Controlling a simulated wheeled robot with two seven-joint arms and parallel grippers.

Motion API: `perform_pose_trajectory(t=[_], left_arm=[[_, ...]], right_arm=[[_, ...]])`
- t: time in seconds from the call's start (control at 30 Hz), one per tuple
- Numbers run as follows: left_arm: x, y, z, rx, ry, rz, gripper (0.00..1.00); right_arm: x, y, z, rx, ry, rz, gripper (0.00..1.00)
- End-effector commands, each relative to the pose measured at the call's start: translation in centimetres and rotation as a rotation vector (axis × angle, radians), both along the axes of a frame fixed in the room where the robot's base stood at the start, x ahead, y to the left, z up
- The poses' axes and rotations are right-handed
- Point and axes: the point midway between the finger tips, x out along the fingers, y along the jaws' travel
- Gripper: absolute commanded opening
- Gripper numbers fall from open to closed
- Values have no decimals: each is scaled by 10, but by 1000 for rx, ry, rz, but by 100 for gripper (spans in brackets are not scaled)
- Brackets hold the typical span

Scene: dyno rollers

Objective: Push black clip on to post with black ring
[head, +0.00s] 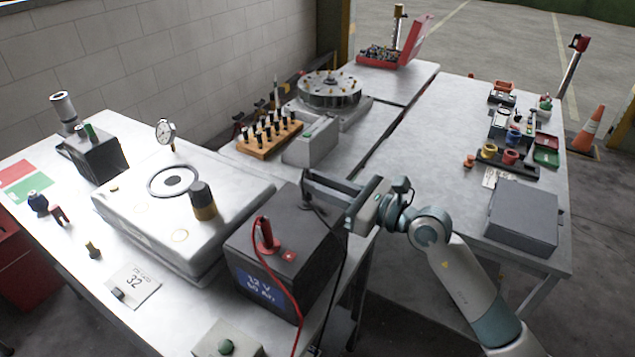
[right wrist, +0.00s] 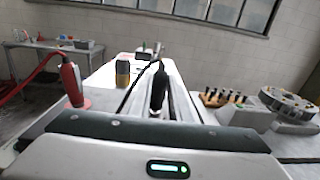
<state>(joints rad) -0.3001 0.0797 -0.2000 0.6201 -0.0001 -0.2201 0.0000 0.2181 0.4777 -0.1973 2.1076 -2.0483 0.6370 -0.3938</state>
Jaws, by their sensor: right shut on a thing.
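The dark grey 12 V battery (head: 262,283) stands at the front right of the left bench. A red clip (head: 267,238) sits upright on its top, and also shows in the right wrist view (right wrist: 70,84) with a red ring around its foot. My right gripper (head: 306,186) is over the battery's back edge, coming from the right. It is shut on the black clip (right wrist: 157,98), which is upright between the fingers with its black cable arching above. The post with the black ring cannot be made out; the gripper hides that area. My left gripper is not in view.
A white case (head: 140,222) with a black-and-brass cylinder (head: 203,204) lies left of the battery. A grey block (head: 311,143) and a wooden peg rack (head: 262,146) stand behind. A box with a green button (head: 227,340) is in front. A black cable (head: 342,268) hangs beside the battery.

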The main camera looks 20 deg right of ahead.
Motion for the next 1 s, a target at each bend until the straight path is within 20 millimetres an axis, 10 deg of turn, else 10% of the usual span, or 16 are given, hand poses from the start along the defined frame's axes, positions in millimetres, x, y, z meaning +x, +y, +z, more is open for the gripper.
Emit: perform_pose_trajectory(t=[0.6,0.63,0.7,1.0], left_arm=[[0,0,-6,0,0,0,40],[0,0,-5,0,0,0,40],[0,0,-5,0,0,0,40],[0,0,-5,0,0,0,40]], right_arm=[[0,0,-8,0,0,0,0],[0,0,-7,1,-1,0,25],[0,0,-7,1,-1,0,40],[0,0,-7,0,0,0,40]])
